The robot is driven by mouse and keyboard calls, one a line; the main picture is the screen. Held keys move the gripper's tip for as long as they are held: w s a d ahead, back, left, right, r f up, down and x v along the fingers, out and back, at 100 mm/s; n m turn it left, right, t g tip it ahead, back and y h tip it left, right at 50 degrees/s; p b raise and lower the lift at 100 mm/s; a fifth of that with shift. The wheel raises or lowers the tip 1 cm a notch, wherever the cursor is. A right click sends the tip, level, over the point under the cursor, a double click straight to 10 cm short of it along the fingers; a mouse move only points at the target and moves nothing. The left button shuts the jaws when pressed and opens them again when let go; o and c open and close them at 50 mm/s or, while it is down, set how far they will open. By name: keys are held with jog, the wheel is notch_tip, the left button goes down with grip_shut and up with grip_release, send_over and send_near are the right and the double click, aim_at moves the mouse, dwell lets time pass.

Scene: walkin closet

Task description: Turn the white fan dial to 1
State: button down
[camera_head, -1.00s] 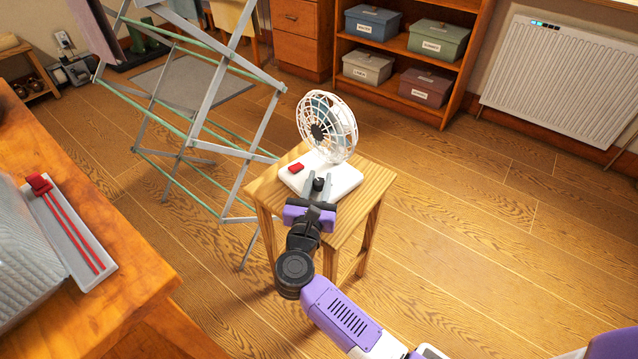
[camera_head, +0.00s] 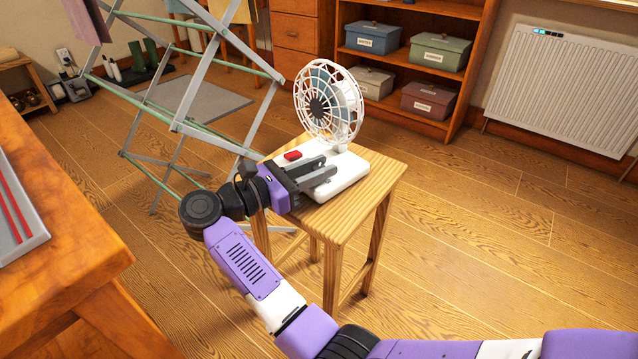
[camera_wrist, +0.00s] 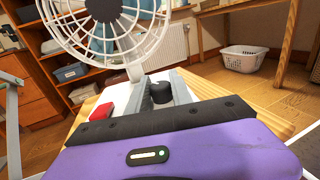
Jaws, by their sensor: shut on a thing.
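The white fan (camera_head: 329,100) has a round cage and a white base (camera_head: 350,172), and stands upright on a small wooden stool (camera_head: 343,219). A red switch (camera_head: 293,155) sits on the base, also visible in the wrist view (camera_wrist: 102,111). My gripper (camera_head: 325,172) reaches over the base from the left, low and almost level. In the wrist view, the black dial (camera_wrist: 161,92) stands between the two grey fingers (camera_wrist: 158,96), which are shut on it. In the head view the fingers hide the dial. No dial numbers or pointer can be read.
A folding drying rack (camera_head: 190,100) stands behind and left of the stool. A wooden table (camera_head: 60,265) is at the left. Shelves with boxes (camera_head: 440,52) and a white radiator (camera_head: 560,88) are behind. Floor right of the stool is clear.

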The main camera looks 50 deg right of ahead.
jog(key=shift+m+g+y+b, duration=0.3)
jog(key=shift+m+g+b, duration=0.3)
jog(key=shift+g+b, duration=0.35)
jog(key=c, duration=1.1)
grip_release()
jog(key=shift+c, duration=0.2)
jog(key=shift+p+v, duration=0.55)
jog(key=shift+v, duration=3.3)
